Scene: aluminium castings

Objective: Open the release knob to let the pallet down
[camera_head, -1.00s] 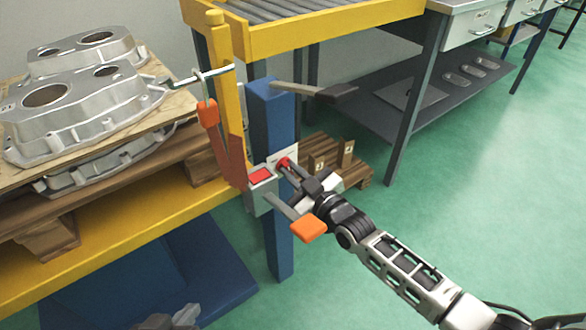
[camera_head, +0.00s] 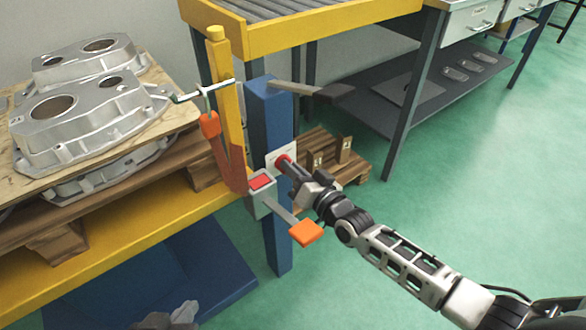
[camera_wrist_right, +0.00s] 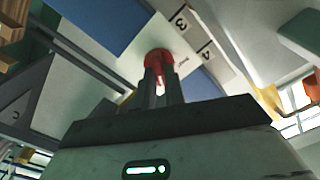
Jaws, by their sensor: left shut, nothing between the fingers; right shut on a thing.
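The red release knob (camera_head: 283,161) sits on a pale plate on the blue post (camera_head: 278,230). My right gripper (camera_head: 290,168) is shut on the knob, and the right wrist view shows the red knob (camera_wrist_right: 158,58) between the fingertips. The pallet (camera_head: 130,165) is a wooden board on blocks, on a yellow deck (camera_head: 110,262) at the left. It bears silver castings (camera_head: 75,115). My left gripper (camera_head: 170,318) shows only partly at the bottom edge, shut and empty, away from the knob.
An orange pedal (camera_head: 306,232) and a grey box with a red square (camera_head: 260,181) are close to the right gripper. A dark-handled lever (camera_head: 320,93) sticks out above. A yellow roller table (camera_head: 330,25) stands behind. Green floor on the right is open.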

